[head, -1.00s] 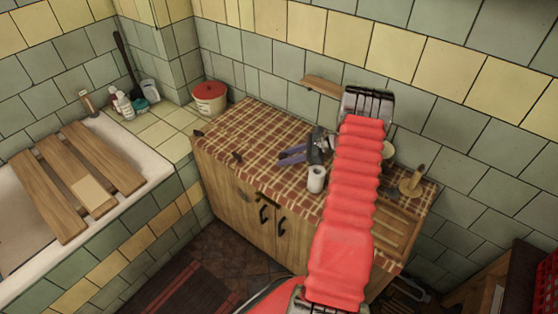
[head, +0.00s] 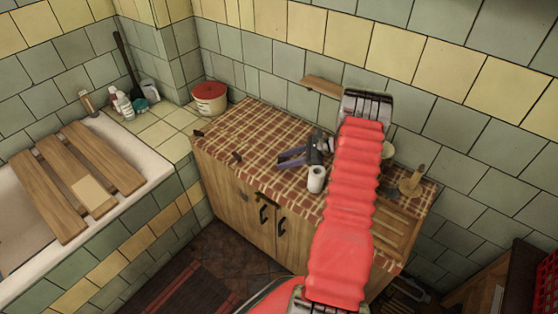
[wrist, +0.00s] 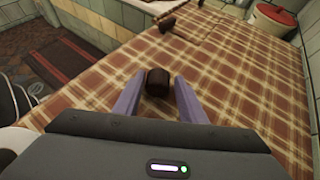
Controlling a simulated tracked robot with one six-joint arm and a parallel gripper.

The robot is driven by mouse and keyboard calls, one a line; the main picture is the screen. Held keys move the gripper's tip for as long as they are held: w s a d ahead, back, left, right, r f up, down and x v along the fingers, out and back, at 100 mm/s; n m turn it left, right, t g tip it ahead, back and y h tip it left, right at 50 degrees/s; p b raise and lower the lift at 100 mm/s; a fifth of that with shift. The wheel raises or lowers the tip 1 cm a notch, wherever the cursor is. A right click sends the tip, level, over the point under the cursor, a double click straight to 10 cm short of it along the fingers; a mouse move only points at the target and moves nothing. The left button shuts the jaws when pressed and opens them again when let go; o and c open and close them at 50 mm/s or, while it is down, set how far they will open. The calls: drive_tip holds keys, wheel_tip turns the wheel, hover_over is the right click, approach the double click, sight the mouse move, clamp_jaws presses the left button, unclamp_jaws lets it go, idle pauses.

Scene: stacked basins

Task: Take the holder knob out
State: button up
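A dark brown, short rounded knob (wrist: 157,82) shows between my fingertips in the wrist view. In the head view a dark knob (head: 237,157) lies on the checked counter (head: 262,128), left of my fingertips and apart from them. A second dark knob-like piece (wrist: 167,24) is farther off; it shows near the counter's left corner (head: 198,133) in the head view. I cannot tell for sure which is the holder knob. My gripper (head: 281,160) is open and empty, low over the counter, with its purple fingers (wrist: 156,84) on either side of my view of the nearer knob.
A red-lidded pot (head: 209,97) stands behind the left corner. A wooden stand (head: 412,183) is at the right. Cabinet handles (head: 264,214) stick out below. The counter's left half is mostly clear.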

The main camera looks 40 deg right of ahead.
drive_tip(key=shift+o, duration=1.4)
drive_tip(key=shift+s+d, duration=0.1)
drive_tip(key=v, duration=1.3)
drive_tip(key=shift+s+d+r, duration=0.1)
drive_tip(key=shift+s+r, duration=0.05)
drive_tip(key=shift+s, duration=0.05)
